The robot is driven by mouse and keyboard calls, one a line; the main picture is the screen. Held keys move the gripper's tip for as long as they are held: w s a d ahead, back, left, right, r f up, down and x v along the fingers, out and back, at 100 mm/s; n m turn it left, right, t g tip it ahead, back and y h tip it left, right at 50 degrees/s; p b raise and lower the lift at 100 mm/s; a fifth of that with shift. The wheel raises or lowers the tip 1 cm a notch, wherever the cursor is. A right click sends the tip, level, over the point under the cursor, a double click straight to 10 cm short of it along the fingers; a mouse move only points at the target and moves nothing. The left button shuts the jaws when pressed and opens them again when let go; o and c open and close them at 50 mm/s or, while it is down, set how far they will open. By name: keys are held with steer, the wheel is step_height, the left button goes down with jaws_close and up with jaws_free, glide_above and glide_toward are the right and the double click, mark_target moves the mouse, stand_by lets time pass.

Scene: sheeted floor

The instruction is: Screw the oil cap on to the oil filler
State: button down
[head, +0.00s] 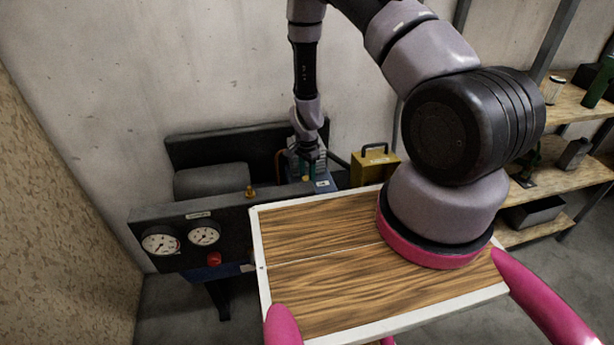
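My gripper (307,168) points down over the machine behind the wooden board. It is small and dark here, and I cannot tell whether its fingers are open or shut. A small yellow-orange spot (306,178) shows right at its fingertips. It may be the oil cap or the filler, but I cannot tell which, or whether it is held. A small brass-coloured fitting (249,191) stands upright on the top edge of the black gauge panel (177,258), left of the gripper. I cannot identify the oil filler with certainty.
Two gauges (204,233) and a red knob (214,258) sit on the panel's front. A grey cylinder (212,180) lies behind it. A yellow case (374,166) stands right of the gripper. The framed wooden board (320,290) fills the foreground. Shelves (540,233) stand at right.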

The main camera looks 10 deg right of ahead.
steer(key=m, duration=0.5)
steer(key=shift+m, duration=0.3)
steer(key=shift+c, duration=1.7)
jaws_free()
steer(key=shift+r, duration=0.1)
steer(key=s+r+n+t+y, duration=0.2)
steer(key=r+n, duration=0.2)
steer(key=r, duration=1.8)
steer(key=s+r+n+t+y, duration=0.1)
steer(key=r+n, duration=0.2)
steer(key=r, duration=1.9)
steer(key=s+d+r+n+t, duration=0.2)
steer(key=s+d+r+n, duration=0.1)
steer(key=s+r, duration=0.4)
steer(key=s+d+r+n+t+h, duration=0.1)
steer(key=s+d+r+n+t, duration=0.1)
steer(key=s+r+n, duration=0.2)
steer(key=s+r, duration=0.3)
steer(key=s, duration=0.4)
steer(key=shift+d+r, duration=0.4)
